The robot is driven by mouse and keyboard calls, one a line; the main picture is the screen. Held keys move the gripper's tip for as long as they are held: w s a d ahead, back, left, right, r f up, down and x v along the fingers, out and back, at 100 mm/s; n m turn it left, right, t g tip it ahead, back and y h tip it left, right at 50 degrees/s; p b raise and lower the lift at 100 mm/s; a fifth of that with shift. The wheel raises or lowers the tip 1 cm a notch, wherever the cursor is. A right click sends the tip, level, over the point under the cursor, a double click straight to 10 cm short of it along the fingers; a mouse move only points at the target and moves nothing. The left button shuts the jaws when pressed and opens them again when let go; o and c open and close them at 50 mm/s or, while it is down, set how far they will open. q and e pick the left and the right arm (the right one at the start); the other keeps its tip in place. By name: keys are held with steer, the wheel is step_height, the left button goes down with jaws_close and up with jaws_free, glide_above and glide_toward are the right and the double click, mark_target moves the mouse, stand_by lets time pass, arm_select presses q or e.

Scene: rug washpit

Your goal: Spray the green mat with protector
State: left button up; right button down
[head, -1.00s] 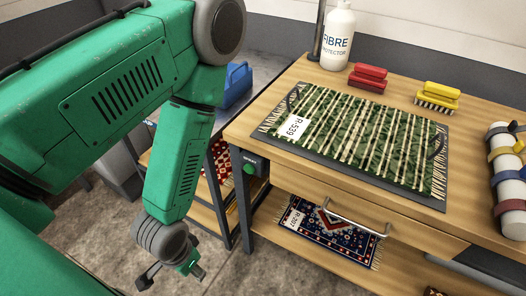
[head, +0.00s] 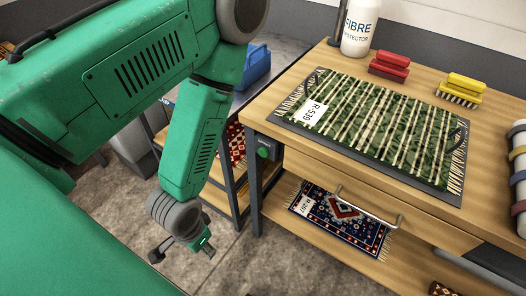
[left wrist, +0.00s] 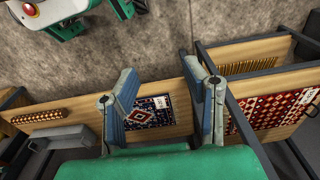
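The green striped mat (head: 385,124), with fringed ends and a white tag reading R-539, lies flat on a dark tray (head: 335,142) with a handle at each end, on the wooden bench. A white bottle labelled FIBRE PROTECTOR (head: 359,30) stands upright behind the mat; its top is cut off by the picture edge. My left gripper (head: 181,249) hangs low over the floor, left of the bench and apart from the mat and bottle. In the left wrist view, its two fingers (left wrist: 158,74) are spread with nothing between them. My right gripper is not in view.
Red (head: 390,65) and yellow (head: 460,90) brushes stand behind the mat. Banded rolls (head: 518,165) are at the right edge. A patterned rug (head: 340,220) lies on the shelf below, behind a metal handle (head: 368,207). A blue container (head: 256,66) sits left of the bench. Floor (head: 235,262) near my gripper is clear.

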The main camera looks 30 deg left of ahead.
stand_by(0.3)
arm_select(q)
jaws_close()
stand_by(1.1)
